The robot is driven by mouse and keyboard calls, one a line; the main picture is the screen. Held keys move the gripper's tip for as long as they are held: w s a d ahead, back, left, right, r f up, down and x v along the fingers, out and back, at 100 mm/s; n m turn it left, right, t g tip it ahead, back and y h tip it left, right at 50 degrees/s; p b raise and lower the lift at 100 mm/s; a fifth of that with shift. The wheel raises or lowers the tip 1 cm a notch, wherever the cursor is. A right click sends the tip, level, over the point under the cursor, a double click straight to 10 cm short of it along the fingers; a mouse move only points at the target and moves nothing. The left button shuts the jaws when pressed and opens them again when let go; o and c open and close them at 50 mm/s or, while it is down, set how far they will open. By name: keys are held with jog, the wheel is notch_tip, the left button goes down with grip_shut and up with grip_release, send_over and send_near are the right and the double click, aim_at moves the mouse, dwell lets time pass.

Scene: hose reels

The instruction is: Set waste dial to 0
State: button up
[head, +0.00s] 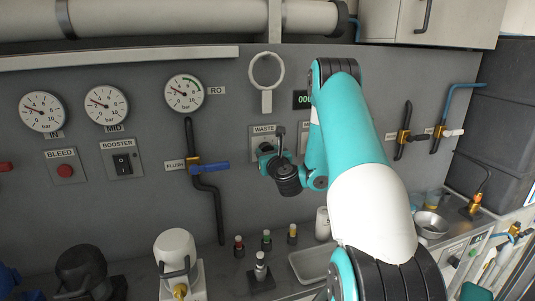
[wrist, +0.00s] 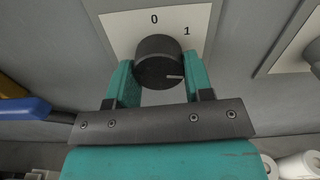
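The waste dial (wrist: 158,62) is a round black knob on a pale plate (wrist: 118,22) marked 0 at the top and 1 at the upper right. A white line on the knob's face points right and slightly down, away from the 0. My gripper (wrist: 158,75) has one teal finger on each side of the knob, with no clear gap on either side. In the head view, my gripper (head: 272,158) is at the panel under the WASTE label (head: 264,129), and it hides the dial there.
A blue-handled flush valve (head: 210,167) is left of my gripper, and its blue handle shows in the wrist view (wrist: 25,108). Another plate (wrist: 300,40) is close on the right. Small bottles (head: 266,240) and a tray (head: 310,263) are on the counter below.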

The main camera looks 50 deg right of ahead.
jog(key=shift+n, duration=0.4)
jog(key=shift+s+d+r+n+b, duration=0.15)
jog(key=shift+n+b, duration=1.45)
jog(key=shift+n, duration=3.2)
jog(key=shift+d+r+n+b, duration=0.1)
jog(key=shift+n+b, duration=1.45)
jog(key=shift+n, duration=3.25)
jog(key=o, duration=0.9)
jog(key=shift+s+a, duration=0.1)
